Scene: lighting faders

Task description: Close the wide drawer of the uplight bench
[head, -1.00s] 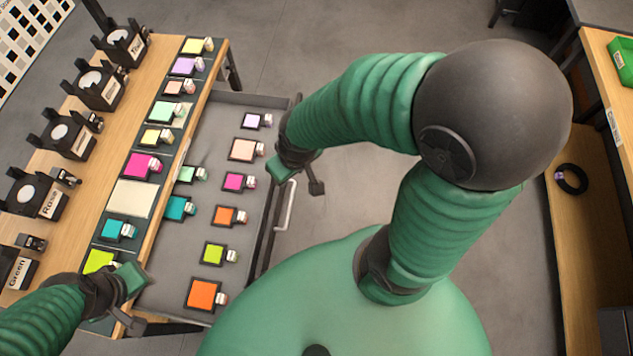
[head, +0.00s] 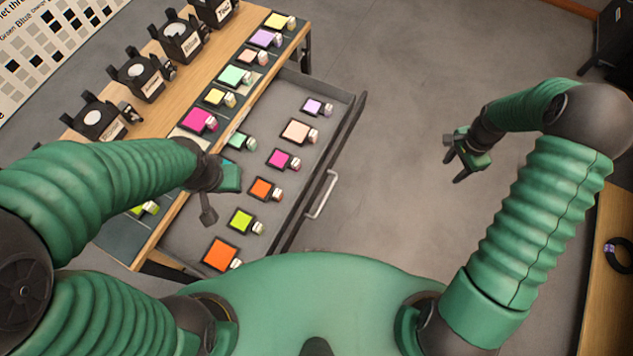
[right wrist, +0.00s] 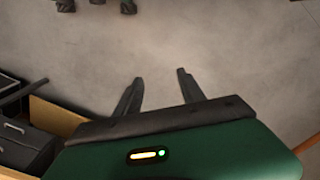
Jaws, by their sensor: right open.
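The wide drawer (head: 292,105) of the uplight bench (head: 160,215) is pulled out to the right, with several coloured squares with white tags lying in it. Its front carries a pale bar handle (head: 322,196). My right gripper (head: 453,160) is open and empty over the floor, to the right of the drawer front and apart from it. Its spread fingers show in the right wrist view (right wrist: 160,80) with only floor between them. My left gripper (head: 216,198) is over the drawer's left part near the bench edge; its jaws are unclear. My left arm hides part of the bench.
Black labelled holders (head: 145,75) stand along the bench top beside a row of coloured squares. A wooden shelf unit (head: 610,215) with a black ring (head: 618,255) is at the right. The floor (head: 400,90) beyond the drawer front is clear.

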